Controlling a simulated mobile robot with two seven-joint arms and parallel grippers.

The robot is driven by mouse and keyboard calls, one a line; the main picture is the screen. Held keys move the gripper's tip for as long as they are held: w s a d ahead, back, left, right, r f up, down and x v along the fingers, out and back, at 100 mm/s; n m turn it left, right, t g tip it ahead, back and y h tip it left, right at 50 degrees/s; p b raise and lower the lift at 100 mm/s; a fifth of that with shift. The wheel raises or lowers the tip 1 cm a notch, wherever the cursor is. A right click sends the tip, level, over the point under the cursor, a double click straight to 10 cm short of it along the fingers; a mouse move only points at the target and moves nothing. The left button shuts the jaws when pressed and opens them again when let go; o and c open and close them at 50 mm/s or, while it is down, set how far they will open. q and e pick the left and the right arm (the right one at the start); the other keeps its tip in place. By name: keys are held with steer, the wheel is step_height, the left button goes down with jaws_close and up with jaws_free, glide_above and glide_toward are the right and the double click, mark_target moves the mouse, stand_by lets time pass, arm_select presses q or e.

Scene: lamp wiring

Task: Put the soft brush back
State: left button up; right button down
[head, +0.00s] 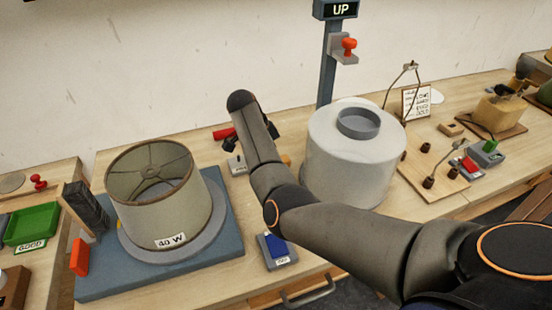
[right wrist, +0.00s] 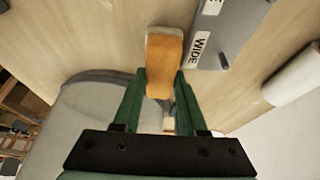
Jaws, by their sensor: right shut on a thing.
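The soft brush appears to be the block with an orange face and a pale end (right wrist: 163,65) in the right wrist view. It sits between the green fingers of my right gripper (right wrist: 162,90), which is shut on it. Part of it is hidden below, between the fingers. Close beside it is a grey block labelled WIDE (right wrist: 222,35); I cannot tell if they touch. In the head view my right forearm hides most of the gripper, and a small orange-yellow patch (head: 285,160) shows beside the arm. My left gripper is not in view.
A large white drum (head: 352,165) stands right of my forearm. A lampshade marked 40 W (head: 158,205) stands on a blue base (head: 110,285) at left. A blue-topped block (head: 276,250) lies near the front edge. A post with an UP sign (head: 326,65) rises behind.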

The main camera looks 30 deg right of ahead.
steer(key=shift+f, duration=0.45)
steer(key=shift+c, duration=1.9)
jaws_free()
steer(key=shift+r, duration=0.1)
